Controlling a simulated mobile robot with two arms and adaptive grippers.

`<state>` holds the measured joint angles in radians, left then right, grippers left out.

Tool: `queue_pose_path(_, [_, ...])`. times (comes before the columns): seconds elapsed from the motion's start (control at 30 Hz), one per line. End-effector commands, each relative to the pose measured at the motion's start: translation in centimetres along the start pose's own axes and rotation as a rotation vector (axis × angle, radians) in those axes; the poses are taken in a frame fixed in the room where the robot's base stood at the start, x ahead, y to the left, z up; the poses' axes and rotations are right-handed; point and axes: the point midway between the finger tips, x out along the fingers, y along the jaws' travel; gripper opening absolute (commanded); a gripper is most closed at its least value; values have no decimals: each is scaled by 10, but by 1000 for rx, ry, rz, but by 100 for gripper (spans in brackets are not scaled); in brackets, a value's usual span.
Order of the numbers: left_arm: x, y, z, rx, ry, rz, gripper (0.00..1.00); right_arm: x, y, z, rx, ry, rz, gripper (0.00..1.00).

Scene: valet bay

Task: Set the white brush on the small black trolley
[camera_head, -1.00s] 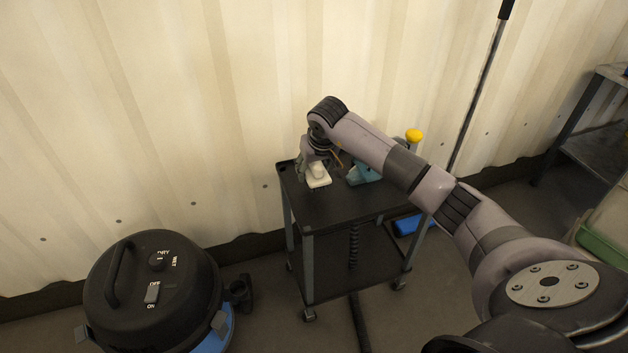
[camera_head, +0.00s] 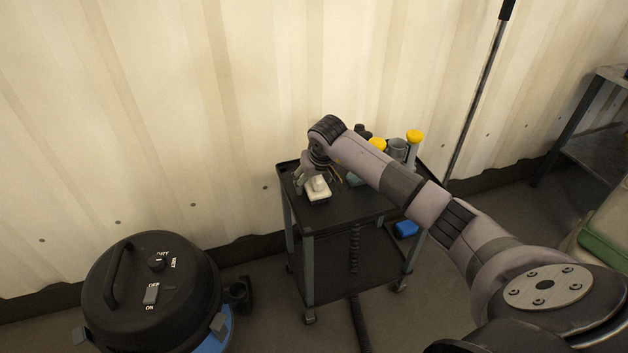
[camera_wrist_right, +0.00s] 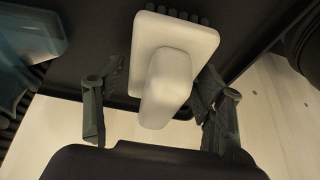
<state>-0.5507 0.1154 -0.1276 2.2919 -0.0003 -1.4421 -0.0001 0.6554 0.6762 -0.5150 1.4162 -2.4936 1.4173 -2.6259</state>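The white brush (camera_head: 319,190), a pale block with a stubby grip, is on the small black trolley's (camera_head: 345,210) top near its left end, and appears to rest there. In the right wrist view the brush (camera_wrist_right: 170,60) lies between the fingers of my right gripper (camera_wrist_right: 157,95). The fingers stand apart on both sides of its grip, with visible gaps. In the head view my right gripper (camera_head: 310,178) is just above and behind the brush, partly hidden by its own wrist. My left gripper is not in view.
Yellow-topped bottles (camera_head: 414,137) and a grey container (camera_head: 397,150) stand at the trolley's back right, partly behind my arm. A black and blue vacuum (camera_head: 150,285) stands at the left. A pole (camera_head: 480,90) leans by the corrugated wall. The trolley's front top is clear.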

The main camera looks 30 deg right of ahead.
Motion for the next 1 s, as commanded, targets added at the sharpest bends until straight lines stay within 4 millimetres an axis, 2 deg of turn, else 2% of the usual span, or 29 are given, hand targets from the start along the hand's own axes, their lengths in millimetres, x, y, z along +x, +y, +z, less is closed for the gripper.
queue_pose_path(0.47, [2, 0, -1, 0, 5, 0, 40, -6, 0, -2, 0, 1, 0, 69])
queue_pose_path(0.53, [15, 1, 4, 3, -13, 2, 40, -18, 2, -3, -2, 5, 2, 69])
queue_pose_path(0.8, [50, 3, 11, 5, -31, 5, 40, -78, 1, -3, -2, 5, 2, 69])
queue_pose_path(1.0, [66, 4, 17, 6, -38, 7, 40, -110, 0, -2, -1, 3, 1, 69])
